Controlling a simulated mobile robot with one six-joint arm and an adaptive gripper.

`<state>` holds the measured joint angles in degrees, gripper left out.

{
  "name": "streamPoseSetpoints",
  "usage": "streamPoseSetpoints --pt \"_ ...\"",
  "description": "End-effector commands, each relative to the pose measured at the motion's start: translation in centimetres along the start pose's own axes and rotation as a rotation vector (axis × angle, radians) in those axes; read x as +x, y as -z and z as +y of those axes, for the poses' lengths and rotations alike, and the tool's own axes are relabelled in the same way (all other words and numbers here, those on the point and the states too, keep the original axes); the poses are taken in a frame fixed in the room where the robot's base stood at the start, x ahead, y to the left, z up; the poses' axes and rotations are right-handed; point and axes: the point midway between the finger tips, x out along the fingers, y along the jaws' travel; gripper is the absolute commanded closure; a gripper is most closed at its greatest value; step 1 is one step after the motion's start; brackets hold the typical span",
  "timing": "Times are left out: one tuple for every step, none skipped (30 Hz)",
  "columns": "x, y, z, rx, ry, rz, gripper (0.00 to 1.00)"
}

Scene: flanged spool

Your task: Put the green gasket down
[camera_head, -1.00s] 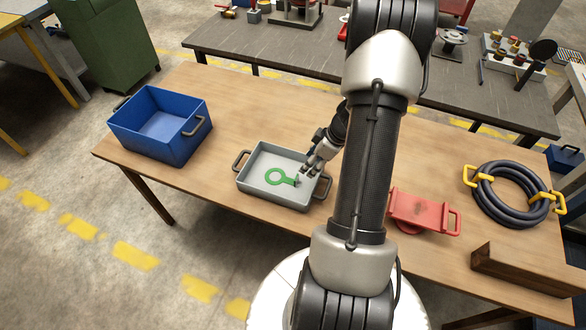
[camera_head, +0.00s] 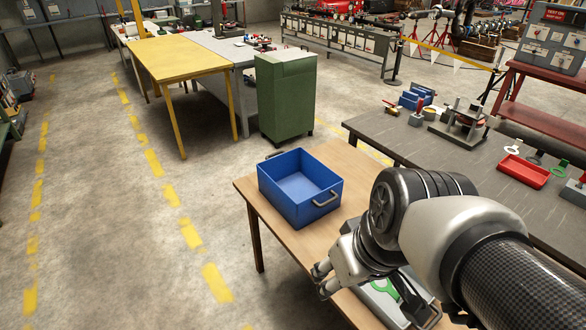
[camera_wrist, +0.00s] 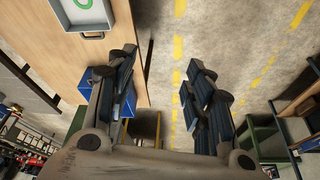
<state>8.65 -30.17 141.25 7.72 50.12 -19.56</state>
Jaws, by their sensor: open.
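The green gasket (camera_head: 385,288), a ring with a tab, lies in the shallow grey tray (camera_head: 372,304) on the wooden table. My arm covers part of both in the head view. In the wrist view the gasket's ring (camera_wrist: 84,3) shows at the top edge, inside the tray (camera_wrist: 86,27). My gripper (camera_head: 323,281) is beside the tray, apart from the gasket. In the wrist view its two fingers (camera_wrist: 160,85) are spread wide with nothing between them.
A blue bin (camera_head: 300,190) with handles stands on the wooden table (camera_head: 262,208) beyond my gripper. A green cabinet (camera_head: 286,98) and a yellow table (camera_head: 180,60) stand farther back. A grey bench (camera_head: 440,140) with a red tray (camera_head: 525,170) is at the right. Floor at left is clear.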

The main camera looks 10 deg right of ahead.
Motion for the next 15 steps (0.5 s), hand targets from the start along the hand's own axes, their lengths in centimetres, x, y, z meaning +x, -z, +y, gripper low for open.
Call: streamPoseSetpoints --pt "-0.9 -1.0 -0.8 0.012 -0.015 0.020 0.53" --pt "-1.2 -1.5 -1.1 0.028 -0.024 0.027 0.53" --pt "-1.6 -2.1 -1.4 0.047 -0.034 0.036 0.53" --pt "-1.9 -2.5 -1.5 0.060 -0.040 0.042 0.53" --pt "-2.0 -2.8 -1.6 0.072 -0.046 0.046 0.53" --pt "-2.2 -3.2 -1.7 0.086 -0.051 0.052 0.53" --pt "-2.3 -3.4 -1.7 0.093 -0.054 0.056 0.53" --pt "-2.4 -3.5 -1.7 0.100 -0.057 0.059 0.53" --pt "-2.4 -3.6 -1.7 0.105 -0.059 0.060 0.53" --pt "-2.4 -3.6 -1.7 0.109 -0.060 0.061 0.53" --pt "-2.5 -3.7 -1.7 0.111 -0.060 0.061 0.53" --pt "-2.5 -3.7 -1.7 0.112 -0.060 0.061 0.53" --pt "-2.4 -3.7 -1.7 0.112 -0.060 0.061 0.53" --pt "-2.4 -3.7 -1.7 0.112 -0.060 0.060 0.53" --pt "-2.4 -3.6 -1.7 0.112 -0.060 0.060 0.53"
